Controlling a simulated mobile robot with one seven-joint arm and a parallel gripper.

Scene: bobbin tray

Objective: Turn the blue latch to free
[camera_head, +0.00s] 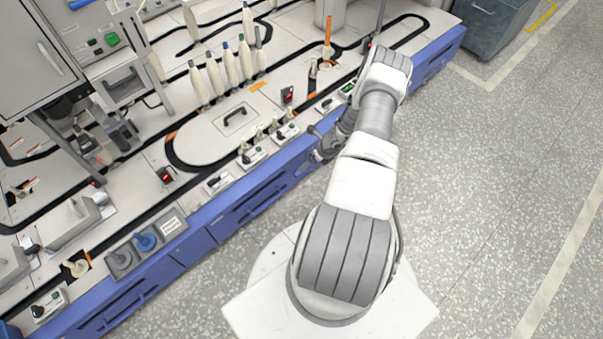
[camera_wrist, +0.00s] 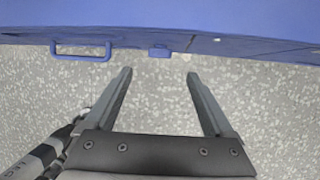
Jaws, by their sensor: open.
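A small blue block (camera_wrist: 159,52), possibly the latch, sits on the lower edge of the blue front panel (camera_wrist: 230,42) in the wrist view. I cannot tell which way it is turned. My gripper (camera_wrist: 158,74) is open and empty, its two fingers pointing toward the panel with the block just beyond and between the tips. The fingers and block look apart. In the head view my gripper (camera_head: 318,152) is beside the machine's blue front, partly hidden by my arm; the block cannot be made out there.
A blue bar handle (camera_wrist: 82,52) is left of the block. The machine's blue front (camera_head: 225,207) runs diagonally, with several upright bobbins (camera_head: 215,77) on its deck. A dark grey bin (camera_head: 490,25) stands at the back right. Speckled floor (camera_head: 490,190) is clear at right.

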